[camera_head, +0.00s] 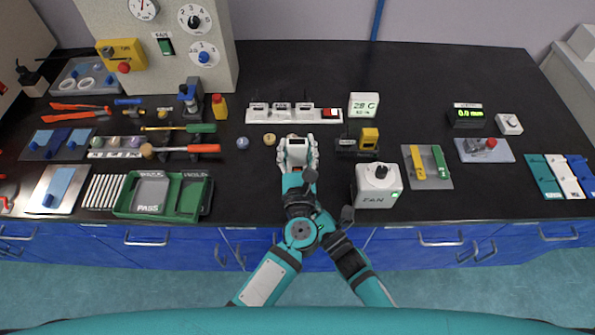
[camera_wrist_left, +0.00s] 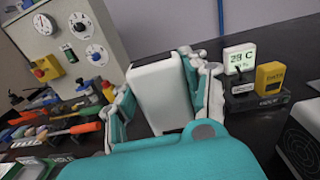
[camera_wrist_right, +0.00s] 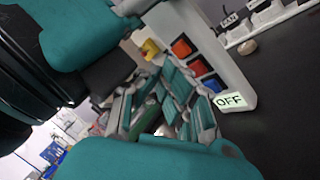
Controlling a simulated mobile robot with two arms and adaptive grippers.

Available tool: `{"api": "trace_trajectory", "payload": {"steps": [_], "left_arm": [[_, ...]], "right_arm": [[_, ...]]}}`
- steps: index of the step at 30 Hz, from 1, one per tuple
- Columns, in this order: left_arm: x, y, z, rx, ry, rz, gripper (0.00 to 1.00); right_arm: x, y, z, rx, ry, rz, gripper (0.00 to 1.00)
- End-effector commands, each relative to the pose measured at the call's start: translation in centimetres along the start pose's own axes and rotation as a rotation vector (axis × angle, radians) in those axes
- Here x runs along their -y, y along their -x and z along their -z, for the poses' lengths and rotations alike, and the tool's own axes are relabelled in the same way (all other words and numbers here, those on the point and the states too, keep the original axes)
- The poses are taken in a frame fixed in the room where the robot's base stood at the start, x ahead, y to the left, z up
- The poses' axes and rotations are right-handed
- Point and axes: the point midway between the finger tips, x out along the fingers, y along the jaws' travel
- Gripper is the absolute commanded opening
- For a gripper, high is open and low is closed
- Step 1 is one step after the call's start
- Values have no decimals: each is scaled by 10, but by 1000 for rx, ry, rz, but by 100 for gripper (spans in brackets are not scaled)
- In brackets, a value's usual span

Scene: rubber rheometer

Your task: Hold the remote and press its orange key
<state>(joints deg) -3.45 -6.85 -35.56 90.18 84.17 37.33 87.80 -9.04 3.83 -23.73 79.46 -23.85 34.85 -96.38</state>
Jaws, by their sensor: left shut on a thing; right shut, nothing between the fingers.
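The remote is a white slab (camera_wrist_left: 160,95), held between the fingers of my left gripper (camera_head: 297,150), which is shut on it above the bench. In the left wrist view I see its plain pale back. In the right wrist view its face shows orange-red keys, one of them the upper orange key (camera_wrist_right: 181,47), a blue key and an "OFF" label (camera_wrist_right: 230,100). My right gripper (camera_wrist_right: 172,88) is shut and empty, close in front of the key face. I cannot tell if it touches a key. In the head view my crossing arms hide it.
A power strip (camera_head: 258,114) with a red switch lies behind the remote. A "28 C" display (camera_head: 363,104), a yellow data unit (camera_head: 369,138) and a fan unit (camera_head: 378,186) stand to the right. A green tray (camera_head: 190,199) and tools lie to the left.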

Motion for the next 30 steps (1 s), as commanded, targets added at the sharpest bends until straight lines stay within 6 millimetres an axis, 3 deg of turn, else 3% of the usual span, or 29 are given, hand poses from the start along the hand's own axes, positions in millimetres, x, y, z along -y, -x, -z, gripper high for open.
{"api": "trace_trajectory", "payload": {"steps": [30], "left_arm": [[0,0,0,0,0,0,0]], "right_arm": [[3,-6,-3,1,0,-1,0]]}}
